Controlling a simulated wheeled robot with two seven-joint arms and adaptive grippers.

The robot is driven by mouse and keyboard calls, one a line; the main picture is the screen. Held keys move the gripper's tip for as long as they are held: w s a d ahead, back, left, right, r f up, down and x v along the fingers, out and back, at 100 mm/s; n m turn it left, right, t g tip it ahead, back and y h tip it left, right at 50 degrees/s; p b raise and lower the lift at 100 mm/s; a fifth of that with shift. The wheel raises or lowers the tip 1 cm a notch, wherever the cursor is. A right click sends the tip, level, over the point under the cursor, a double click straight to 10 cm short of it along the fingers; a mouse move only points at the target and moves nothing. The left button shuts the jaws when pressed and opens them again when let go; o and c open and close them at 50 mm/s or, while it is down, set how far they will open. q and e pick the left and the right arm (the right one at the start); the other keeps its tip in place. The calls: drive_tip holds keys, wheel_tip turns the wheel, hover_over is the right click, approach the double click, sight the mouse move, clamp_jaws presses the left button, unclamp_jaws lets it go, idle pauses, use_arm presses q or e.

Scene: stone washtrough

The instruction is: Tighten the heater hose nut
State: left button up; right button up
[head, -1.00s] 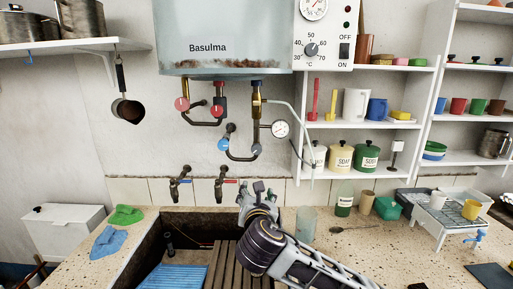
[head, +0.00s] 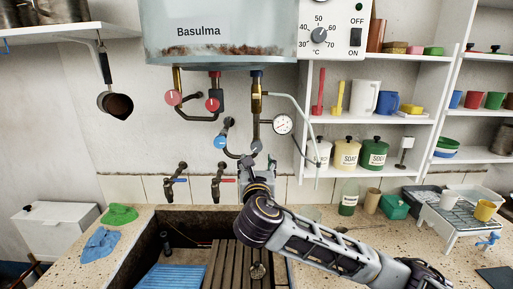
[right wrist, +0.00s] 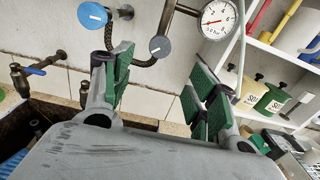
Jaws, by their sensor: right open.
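The water heater (head: 215,35) hangs on the wall. A brass fitting (head: 257,88) sits on the pipe under its right part, and a thin pale hose (head: 302,112) leaves it to the right and bends down; I take the nut to be on this fitting, but it is too small to make out. My right gripper (head: 257,163) is upright just below the grey valve knob (head: 256,146) and well below the fitting. In the right wrist view its green-padded jaws (right wrist: 160,88) are apart with nothing between them. My left gripper is out of view.
A pressure gauge (head: 283,124) and a blue valve knob (head: 220,142) are close above the gripper. Two wall taps (head: 218,182) are to its left, over the stone trough (head: 150,235). Shelves with canisters (head: 346,154) stand right.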

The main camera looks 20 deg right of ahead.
approach(257, 148)
drive_tip(key=shift+w, duration=1.65)
drive_tip(key=x, duration=0.2)
drive_tip(key=p+x, duration=0.1)
drive_tip(key=x, duration=0.2)
drive_tip(key=shift+w+d, duration=0.15)
drive_tip(key=shift+d, duration=0.35)
drive_tip(key=shift+x, duration=0.9)
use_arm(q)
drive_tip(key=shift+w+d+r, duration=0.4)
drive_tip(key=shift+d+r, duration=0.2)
use_arm(e)
drive_tip(key=shift+w, duration=0.2)
drive_tip(key=c, duration=1)
drive_tip(key=shift+c, duration=0.2)
